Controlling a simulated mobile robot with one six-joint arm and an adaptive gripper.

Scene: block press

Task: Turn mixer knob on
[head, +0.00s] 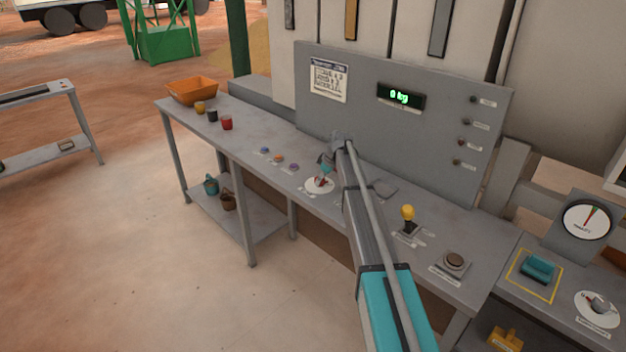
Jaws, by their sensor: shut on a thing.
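A round white dial (313,188) with a small knob (321,183) and a red mark lies on the grey control bench, near the middle of the head view. I take it as the mixer knob; its label is too small to read. My gripper (323,177) points down at this knob from above and is shut on it. The fingers and my arm hide part of the knob, so its exact angle is hard to tell. A second white dial with a grey knob (600,305) sits on the right bench, away from my gripper.
Several coloured buttons (279,158) lie left of the dial. A yellow-topped lever (408,214) and a round brown button (454,261) stand to the right. The upright panel has a green display (400,96). Cups (226,122) and an orange tray (192,90) are at the far left.

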